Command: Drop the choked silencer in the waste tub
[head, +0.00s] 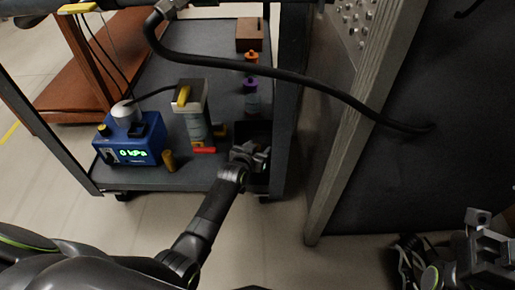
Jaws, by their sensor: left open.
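My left gripper (256,155) is open over a dark tub (259,132) at the right end of the cart's lower shelf. I see nothing between its fingers, and the tub's inside is mostly hidden by the gripper and shadow. A small brownish-gold cylinder (168,161) stands on the shelf beside a blue box; I cannot tell whether it is a silencer. No other silencer can be made out. My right gripper (486,240) is at the lower right edge, away from the cart; its jaw opening is unclear.
The blue box (130,140) has a lit kPa display. A clear column with a yellow-topped head (192,110), a red piece (204,150), a purple-capped bottle (251,97) and a brown box (249,35) share the shelf (222,60). A black hose (270,69) crosses above. A post stands right.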

